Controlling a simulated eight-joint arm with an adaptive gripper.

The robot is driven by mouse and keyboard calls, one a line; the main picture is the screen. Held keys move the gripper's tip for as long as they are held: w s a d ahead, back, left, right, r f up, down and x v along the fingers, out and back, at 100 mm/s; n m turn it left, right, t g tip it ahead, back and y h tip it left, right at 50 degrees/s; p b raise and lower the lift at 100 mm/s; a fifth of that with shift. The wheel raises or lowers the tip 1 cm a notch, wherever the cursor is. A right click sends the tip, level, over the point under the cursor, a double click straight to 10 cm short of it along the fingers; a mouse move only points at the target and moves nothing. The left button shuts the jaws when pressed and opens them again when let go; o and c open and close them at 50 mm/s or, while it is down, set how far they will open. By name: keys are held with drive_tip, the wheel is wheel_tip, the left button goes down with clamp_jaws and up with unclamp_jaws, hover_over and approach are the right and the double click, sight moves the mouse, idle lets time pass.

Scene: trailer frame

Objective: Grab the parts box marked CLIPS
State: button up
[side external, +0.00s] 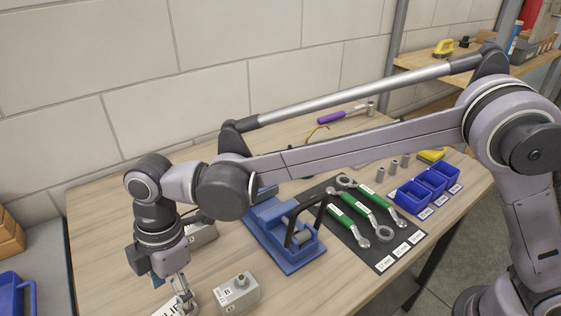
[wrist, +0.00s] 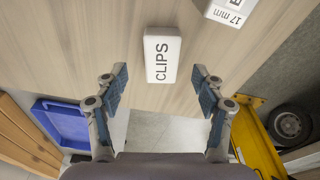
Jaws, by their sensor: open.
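The parts box marked CLIPS (wrist: 162,58) is a small white-topped block with black lettering. It sits on the wooden table near its edge, ahead of my fingertips and roughly centred between them in the wrist view. My gripper (wrist: 160,82) is open and empty, with one finger on each side of the box's line. In the side external view my gripper (side external: 182,290) points down at the bottom left, over a partly cut-off white label with black letters. I cannot tell the exact height of the fingers above the box.
A grey box with a knob (side external: 237,292) stands just right of my gripper. A blue clamp-like fixture (side external: 285,236), a dark mat with green-handled wrenches (side external: 347,228) and blue bins (side external: 428,188) lie farther right. A box marked 17 mm (wrist: 232,12) shows at the wrist view's top right.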

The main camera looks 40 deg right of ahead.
sight(173, 310)
drive_tip(key=f, duration=0.2)
drive_tip(key=a+f, duration=0.1)
drive_tip(key=f, duration=0.1)
drive_tip(key=shift+s, duration=0.25)
drive_tip(key=c, duration=1.2)
drive_tip(key=shift+c, duration=0.2)
